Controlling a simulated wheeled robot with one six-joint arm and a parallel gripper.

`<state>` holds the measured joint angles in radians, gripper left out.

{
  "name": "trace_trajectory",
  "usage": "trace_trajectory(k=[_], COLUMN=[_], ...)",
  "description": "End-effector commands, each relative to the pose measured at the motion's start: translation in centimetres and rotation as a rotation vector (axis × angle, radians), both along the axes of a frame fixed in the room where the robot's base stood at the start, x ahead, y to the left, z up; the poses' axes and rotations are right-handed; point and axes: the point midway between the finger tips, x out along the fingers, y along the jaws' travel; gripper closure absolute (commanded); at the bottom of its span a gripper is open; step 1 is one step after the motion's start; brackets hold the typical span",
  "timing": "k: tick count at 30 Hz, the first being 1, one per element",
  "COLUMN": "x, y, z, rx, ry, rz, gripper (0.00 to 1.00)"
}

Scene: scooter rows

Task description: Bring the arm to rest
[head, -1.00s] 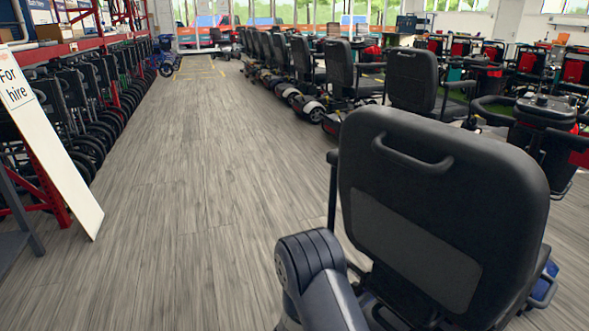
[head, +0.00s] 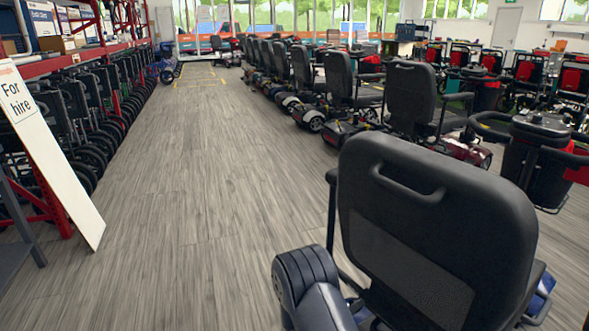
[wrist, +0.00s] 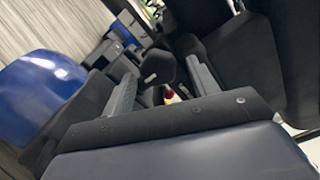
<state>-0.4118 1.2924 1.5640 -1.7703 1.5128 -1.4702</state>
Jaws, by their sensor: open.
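My gripper (wrist: 161,74) shows in the wrist view with its two grey fingers apart and nothing between them held. Behind the gap are a dark rounded part and a small red and yellow spot, too blurred to name. In the head view, part of my arm (head: 308,285) shows low in the middle, just left of the nearest scooter's black seat back (head: 435,225). I cannot tell whether they touch. The gripper itself is not visible in the head view.
A row of scooters (head: 350,85) runs away beyond the seat. A "For hire" board (head: 50,155) leans at the left, before folded wheelchairs (head: 85,115) under red racking. The wood-look aisle (head: 190,190) between is clear. A glossy blue surface (wrist: 40,95) lies close left in the wrist view.

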Motion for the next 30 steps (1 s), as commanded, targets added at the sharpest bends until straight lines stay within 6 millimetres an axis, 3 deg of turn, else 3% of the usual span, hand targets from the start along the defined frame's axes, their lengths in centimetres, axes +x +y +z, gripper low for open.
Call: trace_trajectory(k=[30], x=[0.02], y=[0.02], z=[0.57], rx=[-0.497], ry=[0.697], rz=[0.000], gripper=[0.44])
